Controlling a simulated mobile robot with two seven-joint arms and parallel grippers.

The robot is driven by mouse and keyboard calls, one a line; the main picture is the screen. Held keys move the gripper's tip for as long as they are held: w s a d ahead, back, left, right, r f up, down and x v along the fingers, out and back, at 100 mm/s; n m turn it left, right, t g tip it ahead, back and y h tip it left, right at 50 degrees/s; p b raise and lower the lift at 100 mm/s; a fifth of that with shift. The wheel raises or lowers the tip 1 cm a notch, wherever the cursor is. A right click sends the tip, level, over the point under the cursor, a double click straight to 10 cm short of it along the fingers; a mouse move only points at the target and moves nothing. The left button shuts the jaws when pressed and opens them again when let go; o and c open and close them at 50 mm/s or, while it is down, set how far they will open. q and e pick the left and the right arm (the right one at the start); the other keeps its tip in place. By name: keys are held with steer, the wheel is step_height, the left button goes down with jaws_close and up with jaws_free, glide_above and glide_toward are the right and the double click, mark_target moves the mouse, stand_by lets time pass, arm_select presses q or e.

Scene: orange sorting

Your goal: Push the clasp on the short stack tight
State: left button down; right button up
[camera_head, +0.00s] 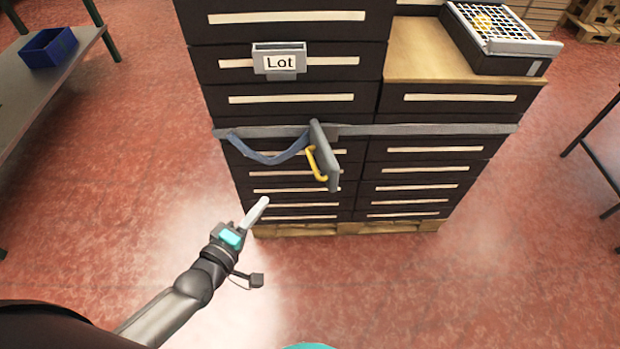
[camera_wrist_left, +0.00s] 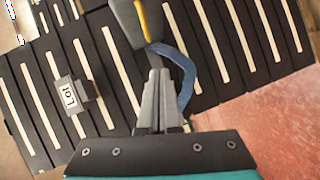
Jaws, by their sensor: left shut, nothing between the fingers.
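The clasp (camera_head: 325,158) is a grey lever with a yellow handle. It stands out from a grey strap (camera_head: 440,129) that runs around the stacked dark crates, near the seam between the taller left column and the shorter right column (camera_head: 420,172). A blue loose strap end (camera_head: 262,155) hangs to its left. My left gripper (camera_head: 264,201) is shut and empty, below and left of the clasp in the head view. In the left wrist view, the shut fingers (camera_wrist_left: 159,72) point toward the clasp (camera_wrist_left: 128,24), beside the blue strap end (camera_wrist_left: 184,72); contact cannot be told.
A "Lot" label holder (camera_head: 279,60) sits on the taller column. A dark box with a white grid (camera_head: 500,30) rests on the shorter column's wooden top (camera_head: 425,55). A table with a blue bin (camera_head: 48,48) stands at left. The red floor in front is clear.

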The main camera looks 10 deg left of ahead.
arm_select(q)
steer(key=w+d+f+b, duration=0.1)
steer(key=w+d+b, duration=0.4)
steer(key=w, duration=0.7)
steer(key=shift+w+d+n+t, duration=0.25)
steer(key=shift+d+n+t, duration=0.05)
steer(key=shift+d, duration=0.25)
arm_select(e)
steer(key=w+a+r, duration=0.4)
steer(key=w+r, duration=0.1)
steer(key=r, duration=0.1)
steer(key=shift+w+r, duration=0.3)
steer(key=shift+w, duration=0.05)
steer(key=shift+a, duration=0.1)
